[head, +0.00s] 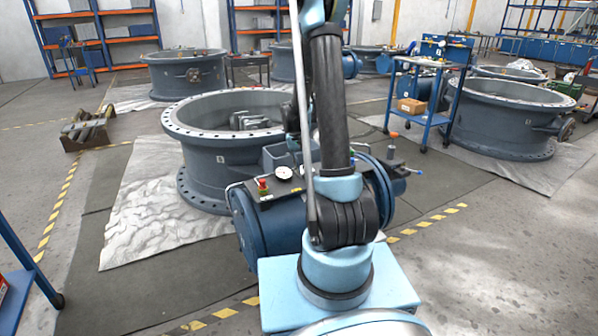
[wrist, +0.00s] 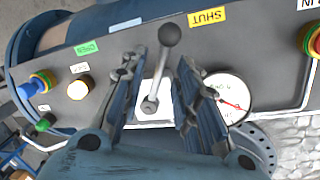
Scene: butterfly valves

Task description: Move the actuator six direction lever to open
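In the wrist view, the direction lever (wrist: 152,98) is a thin metal stick with a dark ball knob (wrist: 170,34). It rises from a white plate on the dark panel (wrist: 130,45), leaning slightly right. A green OPEN label (wrist: 84,47) lies to its left and a yellow SHUT label (wrist: 206,17) to its upper right. My gripper (wrist: 158,62) is open, one finger on each side of the lever, with visible gaps to both. In the head view, the blue actuator (head: 252,235) stands before the large grey valve (head: 205,160). My arm hides the lever and gripper there.
Close to the right finger is a white gauge (wrist: 228,97). A white button (wrist: 78,90) and a blue knob (wrist: 28,90) are at left; a red emergency button (wrist: 313,42) is at right. A blue cart (head: 425,105) stands to the right.

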